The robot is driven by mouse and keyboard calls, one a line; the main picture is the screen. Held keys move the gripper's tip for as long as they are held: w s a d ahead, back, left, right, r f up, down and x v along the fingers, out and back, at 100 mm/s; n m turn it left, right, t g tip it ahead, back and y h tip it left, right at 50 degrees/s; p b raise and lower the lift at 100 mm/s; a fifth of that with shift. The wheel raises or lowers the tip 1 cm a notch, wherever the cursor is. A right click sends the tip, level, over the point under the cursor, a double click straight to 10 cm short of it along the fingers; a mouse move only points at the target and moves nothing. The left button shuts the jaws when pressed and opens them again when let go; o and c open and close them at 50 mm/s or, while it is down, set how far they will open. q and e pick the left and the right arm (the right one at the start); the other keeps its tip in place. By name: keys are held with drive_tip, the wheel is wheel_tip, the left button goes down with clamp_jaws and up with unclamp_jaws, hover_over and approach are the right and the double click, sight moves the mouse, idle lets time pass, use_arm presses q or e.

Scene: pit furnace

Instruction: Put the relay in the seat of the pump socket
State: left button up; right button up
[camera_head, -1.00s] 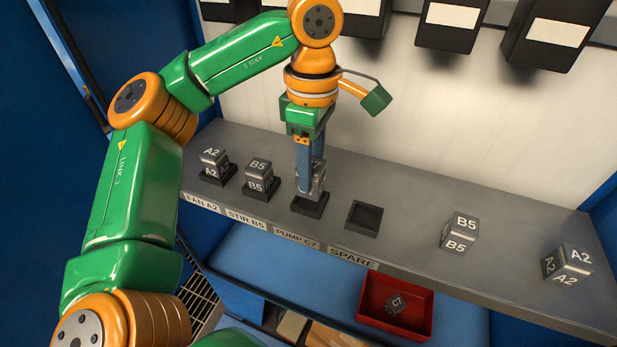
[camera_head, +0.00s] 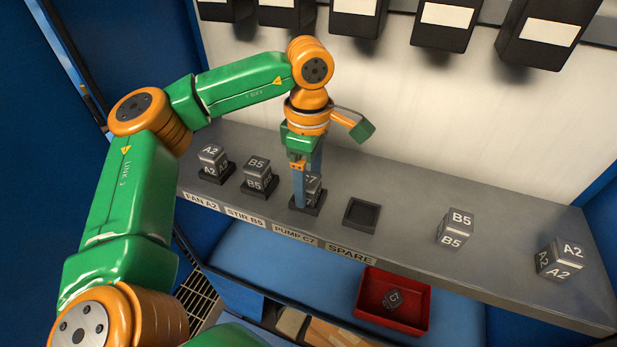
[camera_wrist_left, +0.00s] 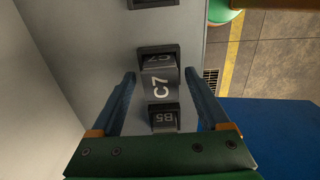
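The grey relay marked C7 (camera_head: 314,184) stands upright in the black pump socket (camera_head: 308,207), above the label PUMP C7. It looks seated, but the fingers partly hide its lower part in the head view. My left gripper (camera_head: 307,188) points down around the relay. In the left wrist view the relay (camera_wrist_left: 159,84) is between my two spread blue fingers (camera_wrist_left: 162,97), with a gap on each side. The left gripper is open. My right gripper is not in view.
Relays A2 (camera_head: 212,158) and B5 (camera_head: 257,172) stand in sockets to the left. The spare socket (camera_head: 361,215) is empty. Loose blocks B5 (camera_head: 455,228) and A2 (camera_head: 560,258) stand on the shelf at right.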

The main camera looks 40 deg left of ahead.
sight(309, 178)
use_arm(q)
drive_tip(key=shift+r, duration=0.35)
wheel_tip(309, 178, up, 5)
drive_tip(key=shift+r, duration=0.15)
wheel_tip(309, 178, up, 6)
drive_tip(key=p, duration=0.3)
drive_tip(key=shift+r, duration=0.2)
